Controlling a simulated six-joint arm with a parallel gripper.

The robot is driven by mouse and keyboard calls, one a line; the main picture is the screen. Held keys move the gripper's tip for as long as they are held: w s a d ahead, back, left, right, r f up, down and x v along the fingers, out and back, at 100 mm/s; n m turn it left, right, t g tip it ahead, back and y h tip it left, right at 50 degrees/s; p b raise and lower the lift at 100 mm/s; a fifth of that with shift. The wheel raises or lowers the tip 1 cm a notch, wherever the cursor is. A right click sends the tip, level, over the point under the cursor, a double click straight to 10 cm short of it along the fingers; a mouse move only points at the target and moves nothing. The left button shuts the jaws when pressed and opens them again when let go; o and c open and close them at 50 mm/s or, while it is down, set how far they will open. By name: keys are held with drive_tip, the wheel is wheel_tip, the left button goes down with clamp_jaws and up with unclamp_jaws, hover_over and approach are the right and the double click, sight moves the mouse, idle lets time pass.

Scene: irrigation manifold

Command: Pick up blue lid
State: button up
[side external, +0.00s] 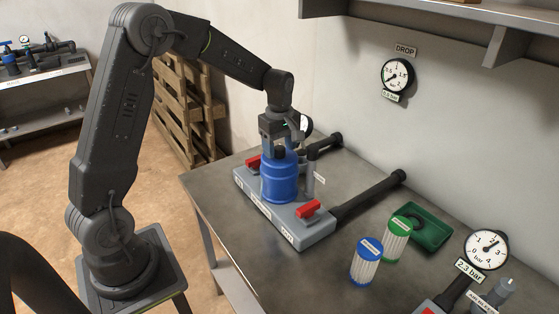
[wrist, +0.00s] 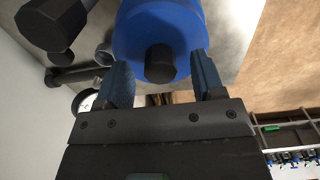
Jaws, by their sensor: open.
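The blue lid (side external: 279,178) is a blue canister-shaped cover that stands upright on a grey manifold base (side external: 305,233) in the side external view. It has a dark knob on top; the knob (wrist: 160,63) shows clearly in the wrist view, in front of the blue body (wrist: 150,22). My gripper (side external: 277,150) is directly above the lid and points down. In the wrist view its two blue-padded fingers (wrist: 163,82) are spread, one on each side of the knob, with gaps visible. Whether the fingers touch the lid's top cannot be told.
Red valve handles (side external: 308,208) flank the lid on the base. Dark pipes (side external: 368,195) run behind it. To the right stand a blue-capped filter (side external: 366,262), a green-capped filter (side external: 397,240), a green tray (side external: 432,232) and a gauge (side external: 487,249). The table's front middle is clear.

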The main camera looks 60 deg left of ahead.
drive_tip(key=shift+f, duration=0.5)
drive_tip(key=c, duration=1)
drive_tip(key=shift+r, duration=0.1)
drive_tip(key=shift+c, duration=0.3)
drive_tip(key=shift+r, duration=0.1)
